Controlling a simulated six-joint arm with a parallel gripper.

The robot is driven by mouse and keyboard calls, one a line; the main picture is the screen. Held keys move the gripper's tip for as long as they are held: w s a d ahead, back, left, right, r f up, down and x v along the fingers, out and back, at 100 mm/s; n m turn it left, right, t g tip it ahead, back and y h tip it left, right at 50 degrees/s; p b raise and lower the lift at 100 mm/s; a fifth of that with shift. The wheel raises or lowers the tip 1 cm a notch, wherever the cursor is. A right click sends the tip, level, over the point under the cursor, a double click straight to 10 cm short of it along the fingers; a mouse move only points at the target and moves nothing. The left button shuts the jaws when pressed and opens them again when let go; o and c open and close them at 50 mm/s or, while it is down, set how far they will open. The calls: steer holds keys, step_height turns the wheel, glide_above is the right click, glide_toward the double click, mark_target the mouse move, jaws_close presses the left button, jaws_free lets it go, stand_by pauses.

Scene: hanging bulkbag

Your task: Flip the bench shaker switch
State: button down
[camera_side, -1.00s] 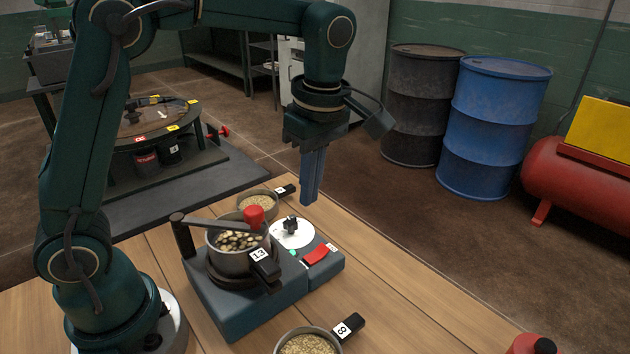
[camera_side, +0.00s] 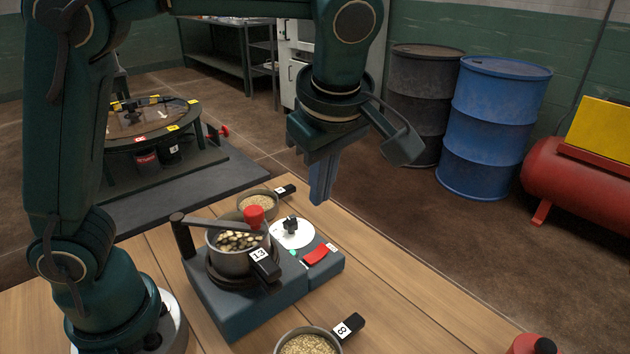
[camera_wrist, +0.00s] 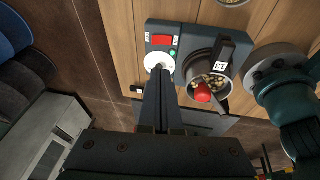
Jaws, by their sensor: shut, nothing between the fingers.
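The bench shaker (camera_side: 250,307) is a dark grey-green box on the wooden bench. Its red rocker switch (camera_side: 316,255) is on the right part of the top, beside a white dial (camera_side: 292,232) with a black knob and a small green light. The switch also shows in the wrist view (camera_wrist: 162,41). A pan marked 13 (camera_side: 229,262) holding pale pieces sits on the shaker's left part, with a red knob (camera_side: 254,215) above it. My gripper (camera_side: 319,203) is shut and empty, pointing down above and behind the dial, apart from the shaker. In the wrist view its fingers reach toward the dial.
A pan of grain marked 8 (camera_side: 308,345) stands in front of the shaker, and another grain pan (camera_side: 257,201) behind it. A red object (camera_side: 530,344) is at the bench's front right. The bench right of the shaker is clear.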

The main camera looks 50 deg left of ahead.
glide_toward(324, 248)
steer(key=x, duration=0.5)
steer(key=shift+s+a, duration=0.35)
steer(key=shift+w+f, duration=0.3)
steer(key=shift+f, duration=0.3)
steer(key=shift+w, duration=0.1)
steer(key=shift+w+f+g, duration=0.4)
steer(key=shift+f+g, duration=0.05)
steer(key=shift+g, duration=0.45)
steer(key=shift+s, duration=0.1)
steer(key=shift+s+r, duration=0.15)
steer(key=shift+s, duration=0.65)
